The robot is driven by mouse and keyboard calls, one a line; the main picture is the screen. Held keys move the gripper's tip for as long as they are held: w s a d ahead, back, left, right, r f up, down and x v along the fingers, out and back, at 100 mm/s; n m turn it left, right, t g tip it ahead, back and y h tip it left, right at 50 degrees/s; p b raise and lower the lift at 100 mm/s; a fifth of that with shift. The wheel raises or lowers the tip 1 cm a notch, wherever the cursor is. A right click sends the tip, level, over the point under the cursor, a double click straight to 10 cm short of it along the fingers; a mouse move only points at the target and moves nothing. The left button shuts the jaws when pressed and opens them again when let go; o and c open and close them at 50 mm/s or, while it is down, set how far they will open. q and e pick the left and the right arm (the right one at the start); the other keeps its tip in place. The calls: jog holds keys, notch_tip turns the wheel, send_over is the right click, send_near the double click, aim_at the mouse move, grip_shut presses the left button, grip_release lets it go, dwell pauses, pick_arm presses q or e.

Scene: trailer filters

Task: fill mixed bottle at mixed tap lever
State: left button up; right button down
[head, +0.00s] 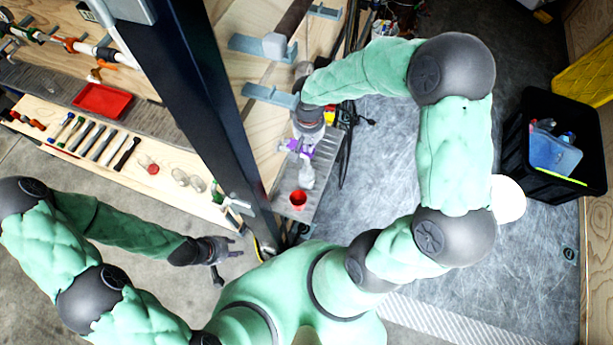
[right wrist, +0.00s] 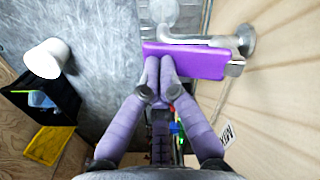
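The purple tap lever (right wrist: 205,62) crosses the middle of the right wrist view, beside a silver tap pipe (right wrist: 200,40). My right gripper (right wrist: 160,66) has its two fingers side by side, with the tips at the lever's near face; they do not wrap around it. In the head view my right gripper (head: 303,138) is over the bench end, and purple shows just below it. A clear bottle (head: 307,177) stands below the tap. A clear round shape in the right wrist view (right wrist: 158,12) may be this bottle. My left gripper (head: 232,262) is empty, fingers spread, low at the left.
A red cup (head: 298,199) stands on the grey ledge near the bottle. A dark post (head: 215,100) rises between my arms. A workbench with tools and a red tray (head: 103,101) is at the left.

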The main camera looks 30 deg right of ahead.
dwell(0.3)
notch_tip(320, 180, up, 8)
jog(key=p, duration=0.5)
jog(key=shift+r, duration=0.25)
dwell(0.7)
